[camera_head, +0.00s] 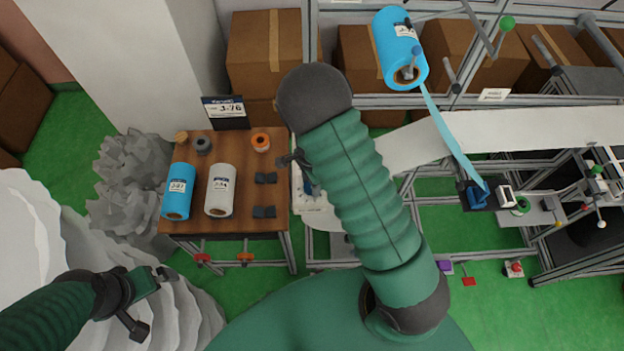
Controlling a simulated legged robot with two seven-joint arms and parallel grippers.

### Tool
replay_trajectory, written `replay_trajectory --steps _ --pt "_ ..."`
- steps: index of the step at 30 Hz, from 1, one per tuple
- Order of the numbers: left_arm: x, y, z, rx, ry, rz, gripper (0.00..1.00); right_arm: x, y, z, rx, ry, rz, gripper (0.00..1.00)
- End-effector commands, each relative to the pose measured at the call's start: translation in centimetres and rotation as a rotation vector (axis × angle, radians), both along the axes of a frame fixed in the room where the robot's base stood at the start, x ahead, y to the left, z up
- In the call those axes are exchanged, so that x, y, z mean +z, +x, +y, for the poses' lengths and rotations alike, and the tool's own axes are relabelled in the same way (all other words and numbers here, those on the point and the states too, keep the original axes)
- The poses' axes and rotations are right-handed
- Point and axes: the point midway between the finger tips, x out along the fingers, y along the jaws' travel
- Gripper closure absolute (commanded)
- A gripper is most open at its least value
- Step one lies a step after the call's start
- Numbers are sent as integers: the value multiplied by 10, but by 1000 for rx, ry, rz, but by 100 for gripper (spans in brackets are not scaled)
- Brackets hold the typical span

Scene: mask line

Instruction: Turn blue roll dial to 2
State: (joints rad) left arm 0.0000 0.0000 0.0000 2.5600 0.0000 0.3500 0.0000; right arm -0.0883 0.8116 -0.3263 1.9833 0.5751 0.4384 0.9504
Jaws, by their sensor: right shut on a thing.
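A blue roll (392,45) hangs at the top centre, and its blue strip (447,132) runs down to the right. My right arm crosses the middle of the view. My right gripper (297,160) shows only in part, beside the table's right edge, over a white unit (308,205) with some blue on it. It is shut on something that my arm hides. I cannot make out a dial or its number. My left gripper (150,303) is at the lower left, its fingers apart and empty, away from the rolls.
A wooden table (233,240) holds another blue roll (178,192), a white roll (220,190), tape rolls and several dark clips. A price sign (225,112) stands at its back. Metal framing and a white web (520,125) fill the right. Cardboard boxes (265,50) stand behind.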

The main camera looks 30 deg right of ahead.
Motion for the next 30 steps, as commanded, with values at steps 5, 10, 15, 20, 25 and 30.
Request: replay_trajectory --steps 5,10,15,20,25,30 --pt "10 0 0 0 0 0 0 3 3 3 -132 2 -4 100" --pt "14 0 0 0 0 0 0 3 3 3 -228 3 -4 100" --pt "16 0 0 0 0 0 0 3 4 4 -289 4 -5 100" --pt "17 0 0 0 0 0 0 2 5 3 -315 3 -7 100" --pt "17 0 0 0 0 0 0 2 5 3 -323 3 -8 100" --pt "17 0 0 0 0 0 0 2 6 3 -322 3 -9 100"
